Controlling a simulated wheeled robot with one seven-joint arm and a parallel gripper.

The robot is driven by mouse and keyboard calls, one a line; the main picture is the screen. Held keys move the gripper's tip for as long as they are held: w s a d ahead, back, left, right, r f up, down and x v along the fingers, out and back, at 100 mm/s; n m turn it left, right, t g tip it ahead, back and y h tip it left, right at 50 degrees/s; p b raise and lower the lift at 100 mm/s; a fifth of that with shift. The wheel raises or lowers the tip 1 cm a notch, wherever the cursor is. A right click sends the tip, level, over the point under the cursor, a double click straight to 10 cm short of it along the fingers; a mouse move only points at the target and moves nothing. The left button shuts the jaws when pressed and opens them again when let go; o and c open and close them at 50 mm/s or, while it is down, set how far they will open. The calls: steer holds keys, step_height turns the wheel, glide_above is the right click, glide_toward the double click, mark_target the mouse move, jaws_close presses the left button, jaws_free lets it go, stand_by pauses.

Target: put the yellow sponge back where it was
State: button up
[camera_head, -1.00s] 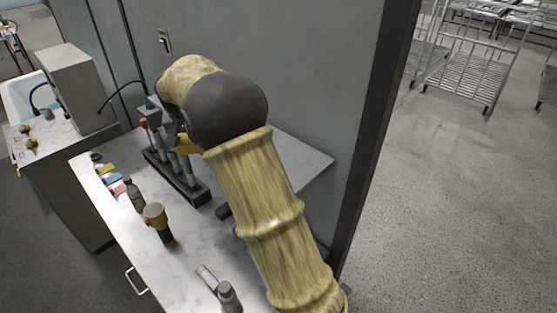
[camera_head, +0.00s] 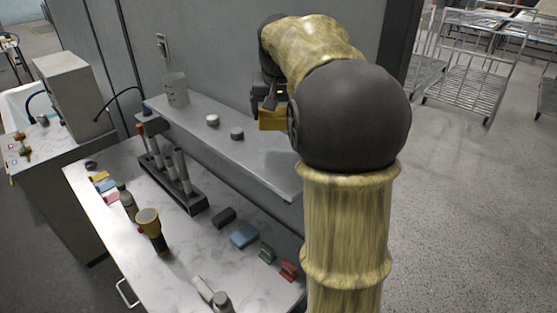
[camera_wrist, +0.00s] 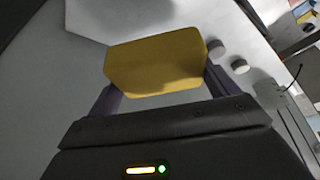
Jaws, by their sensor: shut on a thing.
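The yellow sponge (camera_wrist: 155,62) is held between the two fingers of my gripper (camera_wrist: 158,88) in the wrist view. In the head view the sponge (camera_head: 272,119) shows under my gripper (camera_head: 268,104), in front of the wall shelf (camera_head: 235,142) or over its right part. I cannot tell whether the sponge touches the shelf. My arm hides the shelf's right end.
On the counter below are a tool rack (camera_head: 187,196), a flashlight (camera_head: 152,230), a blue sponge (camera_head: 244,236), and green (camera_head: 267,254) and red (camera_head: 289,270) pieces.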

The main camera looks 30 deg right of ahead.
steer(key=p, duration=0.1)
glide_above(278, 154)
steer(key=s, duration=0.1)
steer(key=shift+s+a+f, duration=0.1)
steer(key=shift+a+f, duration=0.05)
steer(key=shift+f, duration=1.3)
steer(key=shift+s+a+f, duration=0.1)
steer(key=shift+a+f, duration=0.05)
steer(key=shift+f, duration=1.3)
step_height(278, 154, down, 4)
steer(key=shift+r+p, duration=0.15)
steer(key=shift+p, duration=0.35)
steer(key=shift+w+f, duration=0.1)
steer(key=shift+f, duration=0.15)
steer(key=o, duration=0.7)
steer(key=shift+f, duration=0.1)
